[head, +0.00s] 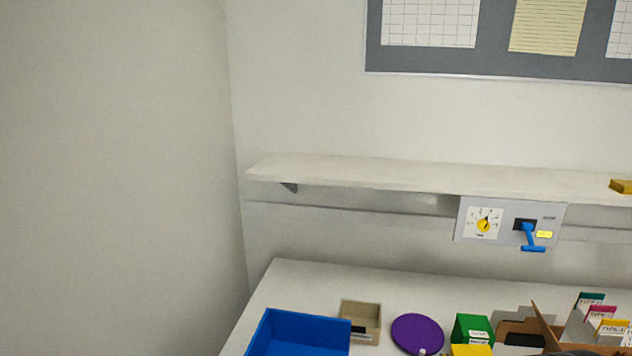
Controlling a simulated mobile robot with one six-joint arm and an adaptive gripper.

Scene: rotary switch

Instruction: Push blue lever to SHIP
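The blue lever (529,236) is on a grey panel (467,236) mounted on the wall at the right, under a shelf. It points downward from a dark slot, with a wide blue handle at its lower end. A small dark label sits above and right of the lever, but its text is too small to read, so I cannot tell which is SHIP. My gripper is not in view.
On the table (300,282) stand a blue bin (290,330), a beige box (361,312), a purple disc (417,334), a green box (473,327), a cardboard box (545,328) and labelled cards (602,312). A shelf (400,175) juts out above the panel. A yellow object (621,186) lies on it.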

